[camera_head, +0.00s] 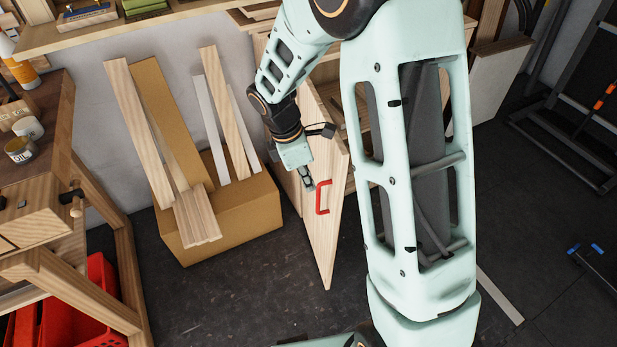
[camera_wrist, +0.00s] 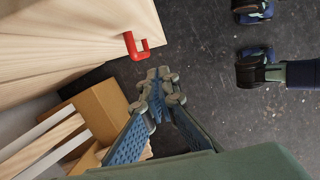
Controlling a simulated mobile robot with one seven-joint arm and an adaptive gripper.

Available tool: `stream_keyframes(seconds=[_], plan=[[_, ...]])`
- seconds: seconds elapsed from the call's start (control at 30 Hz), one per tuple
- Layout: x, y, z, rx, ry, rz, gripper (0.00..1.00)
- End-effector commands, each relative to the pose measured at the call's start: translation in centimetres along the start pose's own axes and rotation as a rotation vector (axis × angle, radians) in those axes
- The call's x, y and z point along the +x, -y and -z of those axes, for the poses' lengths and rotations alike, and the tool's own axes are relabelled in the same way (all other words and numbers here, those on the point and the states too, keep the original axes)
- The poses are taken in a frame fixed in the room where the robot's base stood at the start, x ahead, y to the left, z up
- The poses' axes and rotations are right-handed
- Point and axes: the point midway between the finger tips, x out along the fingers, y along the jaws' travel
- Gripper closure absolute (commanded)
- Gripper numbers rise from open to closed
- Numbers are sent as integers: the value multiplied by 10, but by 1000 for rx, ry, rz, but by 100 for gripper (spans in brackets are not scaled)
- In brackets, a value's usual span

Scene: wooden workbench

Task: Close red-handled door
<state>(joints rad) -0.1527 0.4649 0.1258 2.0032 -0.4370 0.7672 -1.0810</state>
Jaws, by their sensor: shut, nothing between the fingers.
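The light wooden door (camera_head: 325,245) stands open in the head view, swung out from its cabinet. Its red handle (camera_head: 322,197) is a U-shaped bar on the door's face near the free edge. My gripper (camera_head: 307,182) is just left of the handle in the head view, close to the door. In the wrist view, the fingertips (camera_wrist: 158,78) are shut and empty, just below and right of the red handle (camera_wrist: 135,46), with a small gap between them in the picture. The door (camera_wrist: 70,35) fills the upper left there. My arm hides much of the cabinet.
A cardboard box (camera_head: 230,218) with several wooden planks (camera_head: 196,215) stands left of the door. A wooden workbench (camera_head: 40,200) with a red crate (camera_head: 95,300) beneath it is farther left. The dark floor (camera_head: 240,290) in front of the box is clear.

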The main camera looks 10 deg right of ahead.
Motion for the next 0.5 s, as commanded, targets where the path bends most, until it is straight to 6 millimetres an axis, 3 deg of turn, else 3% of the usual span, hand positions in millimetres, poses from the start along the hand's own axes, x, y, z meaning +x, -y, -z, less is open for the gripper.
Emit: stream_keyframes(seconds=[0.03, 0.27, 0.33, 0.5], plan=[[16, 1, 1, -2, 1, 5, 100], [63, 1, 1, 0, 0, 2, 100], [61, 0, -15, 6, 1, -1, 100], [65, 0, -32, 3, 0, 0, 100]])
